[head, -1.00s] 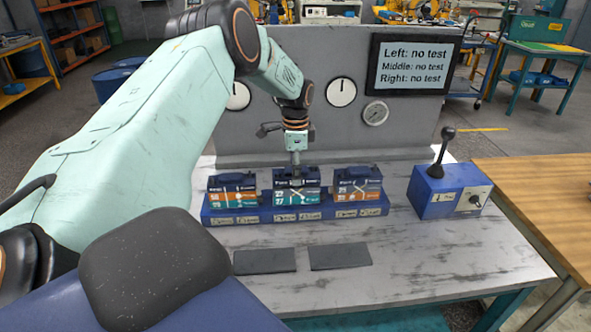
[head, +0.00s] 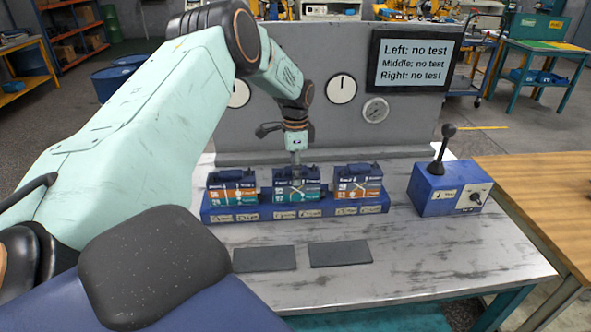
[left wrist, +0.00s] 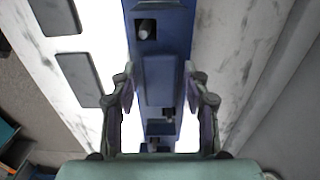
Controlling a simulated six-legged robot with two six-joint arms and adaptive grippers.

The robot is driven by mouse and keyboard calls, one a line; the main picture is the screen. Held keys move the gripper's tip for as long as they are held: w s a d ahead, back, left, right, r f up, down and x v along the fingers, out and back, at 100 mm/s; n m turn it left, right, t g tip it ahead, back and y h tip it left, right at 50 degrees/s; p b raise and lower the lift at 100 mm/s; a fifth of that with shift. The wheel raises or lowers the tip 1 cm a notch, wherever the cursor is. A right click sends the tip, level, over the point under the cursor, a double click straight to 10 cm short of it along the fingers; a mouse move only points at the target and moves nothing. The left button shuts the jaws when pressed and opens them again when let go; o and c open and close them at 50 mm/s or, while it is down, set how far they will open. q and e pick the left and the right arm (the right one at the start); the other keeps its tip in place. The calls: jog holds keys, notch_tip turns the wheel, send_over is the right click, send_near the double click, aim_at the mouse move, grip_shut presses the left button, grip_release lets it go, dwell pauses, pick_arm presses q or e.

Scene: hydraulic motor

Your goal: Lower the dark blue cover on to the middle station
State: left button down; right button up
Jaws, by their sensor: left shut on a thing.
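The dark blue cover (head: 284,175) is at the middle station, between the left and right labelled blocks. My left gripper (head: 296,160) comes down from above and is shut on the cover. In the left wrist view its two fingers (left wrist: 160,88) close from both sides around the dark blue cover (left wrist: 158,70). The middle station's labelled front (head: 296,194) shows beneath. The contact between cover and station is too small to make out, so I cannot tell whether a gap is left. My right gripper is not in view.
The stations stand on a long blue base (head: 232,217) on a worn bench (head: 420,250). Two dark pads (head: 264,258) lie in front. A blue lever box (head: 440,193) stands right. A grey gauge panel (head: 240,130) rises behind; its screen (head: 414,62) reads "no test" for all three.

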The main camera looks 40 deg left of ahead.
pick_arm(q)
jog(key=c, duration=0.6)
grip_release()
jog(key=shift+f, duration=0.1)
notch_tip(320, 180, up, 12)
jog(key=shift+r, duration=0.1)
